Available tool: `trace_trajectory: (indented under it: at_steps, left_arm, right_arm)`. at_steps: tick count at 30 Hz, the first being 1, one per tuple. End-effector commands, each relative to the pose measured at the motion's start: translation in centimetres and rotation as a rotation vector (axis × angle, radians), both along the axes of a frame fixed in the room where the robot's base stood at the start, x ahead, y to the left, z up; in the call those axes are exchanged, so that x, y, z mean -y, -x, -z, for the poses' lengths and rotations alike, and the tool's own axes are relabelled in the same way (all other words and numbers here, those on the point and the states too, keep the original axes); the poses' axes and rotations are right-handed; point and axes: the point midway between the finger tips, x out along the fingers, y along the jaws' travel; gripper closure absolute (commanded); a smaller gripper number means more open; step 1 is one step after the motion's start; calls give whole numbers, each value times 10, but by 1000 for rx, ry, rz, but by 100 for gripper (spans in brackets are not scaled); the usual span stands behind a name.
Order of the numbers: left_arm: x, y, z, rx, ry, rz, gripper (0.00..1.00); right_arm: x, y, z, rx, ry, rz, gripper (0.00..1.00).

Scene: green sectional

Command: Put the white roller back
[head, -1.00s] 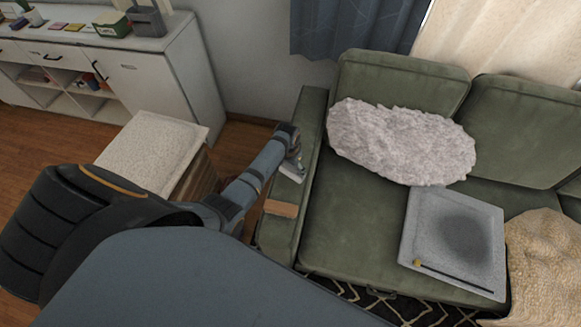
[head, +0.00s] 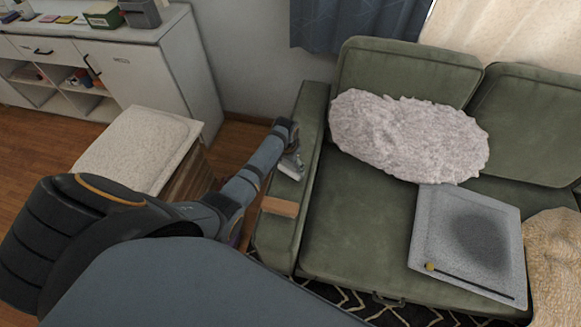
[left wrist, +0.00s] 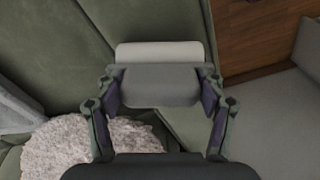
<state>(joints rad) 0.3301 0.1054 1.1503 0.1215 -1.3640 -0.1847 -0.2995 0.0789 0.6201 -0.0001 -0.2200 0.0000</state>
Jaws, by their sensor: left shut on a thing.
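My left gripper (head: 291,163) is over the green sofa's left armrest (head: 311,119). In the left wrist view its fingers (left wrist: 160,92) are shut on the white roller (left wrist: 160,52), which spans the gap between them. In the head view only a small light piece of the roller shows under the gripper. I cannot tell whether the roller touches the armrest. My right gripper is not in view.
A wooden block (head: 280,207) lies on the front of the armrest. The sofa holds a fluffy pillow (head: 405,135), a grey square tray-like piece (head: 425,220) with a dark rod, and a beige blanket (head: 551,255). A pale-topped stand (head: 140,150) and white cabinet (head: 155,75) are left.

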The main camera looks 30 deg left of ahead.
Motion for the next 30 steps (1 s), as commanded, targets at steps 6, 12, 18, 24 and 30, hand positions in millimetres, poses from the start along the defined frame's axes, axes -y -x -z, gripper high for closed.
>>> trace_trajectory:
  at_steps: [6, 12, 18, 24, 30]
  left_arm:
    - [0, 0, 3, -1, 0, 0, 80]
    - [0, 0, 2, -1, 0, 0, 7]
    - [0, 0, 2, -1, 0, 0, 7]
    - [0, 0, -9, 2, -1, 0, 7]
    - [-1, 5, -54, 5, -1, 1, 7]
  right_arm:
    - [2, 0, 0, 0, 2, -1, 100]
    - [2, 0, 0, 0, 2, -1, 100]
    - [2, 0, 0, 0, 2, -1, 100]
    - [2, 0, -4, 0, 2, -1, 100]
    - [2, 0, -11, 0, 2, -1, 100]
